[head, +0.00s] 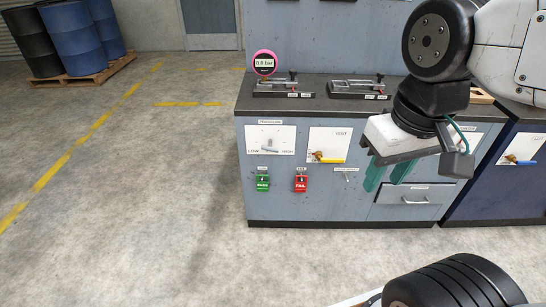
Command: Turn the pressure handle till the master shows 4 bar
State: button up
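The master gauge (264,64) is a round, pink-rimmed dial on the back left of the bench, and its small display appears to read 0.0 bar. The pressure handle (269,145) is a small grey lever on a white plate at the upper left of the cabinet front, with small labels at the plate's lower corners. My gripper (387,178) hangs in front of the cabinet, well to the right of the handle and lower. Its two green fingers are apart with nothing seen between them. It hides part of the cabinet front.
Below are a green PASS tag (262,183), a red FAIL tag (300,183) and a drawer (415,199). Clamp fixtures (357,88) stand on the bench. Floor at left is clear up to blue barrels (72,38).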

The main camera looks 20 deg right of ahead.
aim_at(270, 148)
jog(key=u, duration=2)
jog(key=i, duration=1)
jog(key=z, duration=2.05)
